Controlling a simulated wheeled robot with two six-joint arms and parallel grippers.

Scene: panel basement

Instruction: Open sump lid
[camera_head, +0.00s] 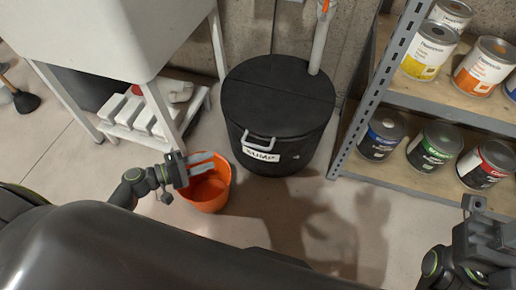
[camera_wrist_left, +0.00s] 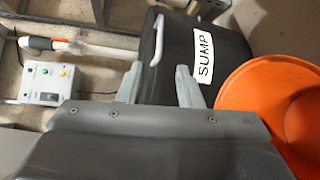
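The sump (camera_head: 290,165) is a round black tub on the floor with a white SUMP label. Its flat black lid (camera_head: 275,92) lies shut on top, with a seam across it. A pale bar handle (camera_head: 258,143) is at the front edge; it also shows in the left wrist view (camera_wrist_left: 156,40). My left gripper (camera_head: 210,162) is left of and in front of the handle, apart from it, above an orange bucket. In the left wrist view its two fingers (camera_wrist_left: 158,84) are spread and empty, pointing toward the sump. My right gripper (camera_head: 474,208) is at the lower right, far from the sump; its jaws are unclear.
The orange bucket (camera_head: 214,200) stands just left of the sump. A white sink (camera_head: 100,35) on legs is at left. A metal shelf (camera_head: 375,95) with paint cans is at right. A pipe (camera_head: 319,45) runs up behind the lid. A control box (camera_wrist_left: 45,82) shows in the wrist view.

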